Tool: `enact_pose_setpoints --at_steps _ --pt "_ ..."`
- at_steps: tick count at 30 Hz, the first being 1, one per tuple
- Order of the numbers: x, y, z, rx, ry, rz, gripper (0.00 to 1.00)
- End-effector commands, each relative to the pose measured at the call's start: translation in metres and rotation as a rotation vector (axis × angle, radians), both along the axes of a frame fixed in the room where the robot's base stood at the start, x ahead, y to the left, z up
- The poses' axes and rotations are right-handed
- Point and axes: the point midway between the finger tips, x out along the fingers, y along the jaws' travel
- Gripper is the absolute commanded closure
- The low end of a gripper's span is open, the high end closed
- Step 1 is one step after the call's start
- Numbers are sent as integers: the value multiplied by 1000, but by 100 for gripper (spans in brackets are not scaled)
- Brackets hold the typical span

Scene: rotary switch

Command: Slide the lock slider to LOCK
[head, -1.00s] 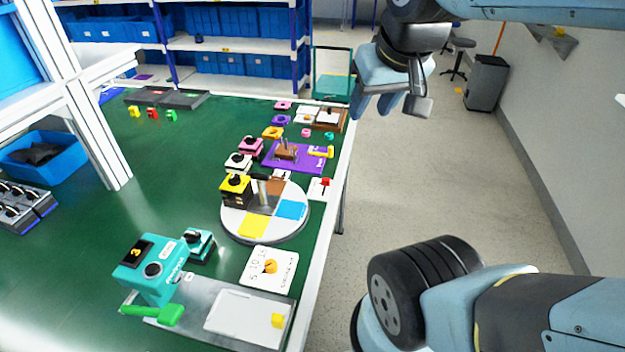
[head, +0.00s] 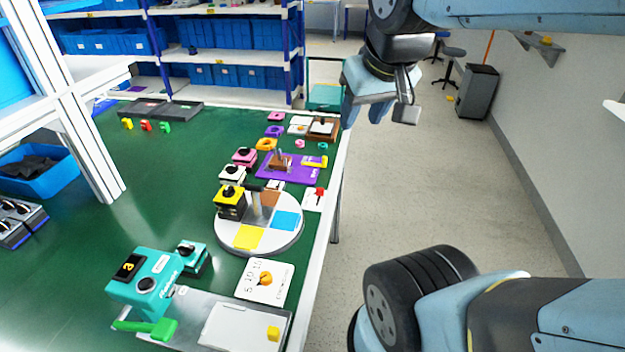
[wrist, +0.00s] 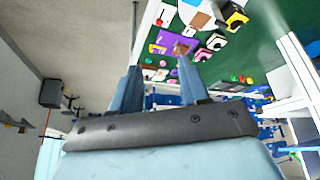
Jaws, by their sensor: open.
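I cannot make out a LOCK label in any view. A small white plate with a red part (head: 318,193) lies at the table's right edge. A purple board (head: 287,168) behind it carries a brown block and a yellow bar (head: 315,161); it also shows in the wrist view (wrist: 171,46). I cannot tell which part is the lock slider. My gripper (head: 365,108) is open and empty, above the floor just right of the table's far right edge. Its two fingers (wrist: 158,68) stand apart in the wrist view, touching nothing.
A round turntable (head: 230,238) with a yellow-black box stands in front of the purple board. A white dial plate (head: 265,283) and a teal machine (head: 152,282) are nearer. A white post (head: 92,140) stands left.

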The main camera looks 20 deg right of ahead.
Motion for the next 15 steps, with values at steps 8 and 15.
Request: enact_pose_setpoints --at_steps 8,15 --pt "49 -1 -19 -143 111 128 55" --pt "96 -3 -47 -241 219 285 55"
